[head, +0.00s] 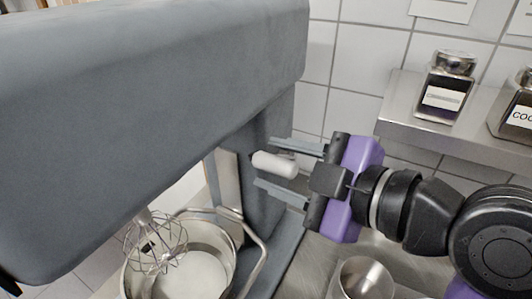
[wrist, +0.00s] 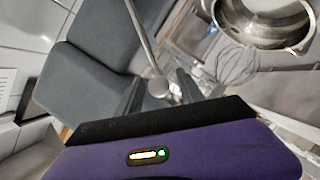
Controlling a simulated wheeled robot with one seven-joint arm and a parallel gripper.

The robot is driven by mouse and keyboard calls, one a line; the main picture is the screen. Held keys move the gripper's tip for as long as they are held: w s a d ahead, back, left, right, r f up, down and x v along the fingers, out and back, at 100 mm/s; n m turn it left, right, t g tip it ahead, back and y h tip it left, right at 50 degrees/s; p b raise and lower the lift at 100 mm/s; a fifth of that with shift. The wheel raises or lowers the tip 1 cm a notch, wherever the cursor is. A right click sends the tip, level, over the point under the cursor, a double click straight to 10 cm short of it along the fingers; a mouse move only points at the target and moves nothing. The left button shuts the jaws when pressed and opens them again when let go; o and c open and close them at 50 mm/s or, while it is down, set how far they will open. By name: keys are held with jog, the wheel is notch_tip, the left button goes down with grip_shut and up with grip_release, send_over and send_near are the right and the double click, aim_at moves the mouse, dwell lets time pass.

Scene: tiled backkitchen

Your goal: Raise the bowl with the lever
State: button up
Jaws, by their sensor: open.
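The large grey mixer (head: 150,90) fills the left of the head view. Its steel bowl (head: 225,262) sits low around the lower part of the wire whisk (head: 157,245); the bowl also shows at the top right of the wrist view (wrist: 290,38). The lever ends in a pale rounded knob (head: 275,164) at the mixer's side; its rod (wrist: 142,40) and knob (wrist: 158,87) show in the wrist view. My gripper (head: 265,162) is open, with one finger above and one below the knob in the head view. Contact with the knob cannot be told.
A steel shelf (head: 415,122) with labelled jars (head: 446,88) is on the tiled wall at the right, above my arm. A steel container (head: 365,280) stands on the counter below my gripper. The mixer body is close to my fingertips.

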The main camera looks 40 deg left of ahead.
jog(key=shift+p+x, duration=0.35)
jog(key=shift+x, duration=1.1)
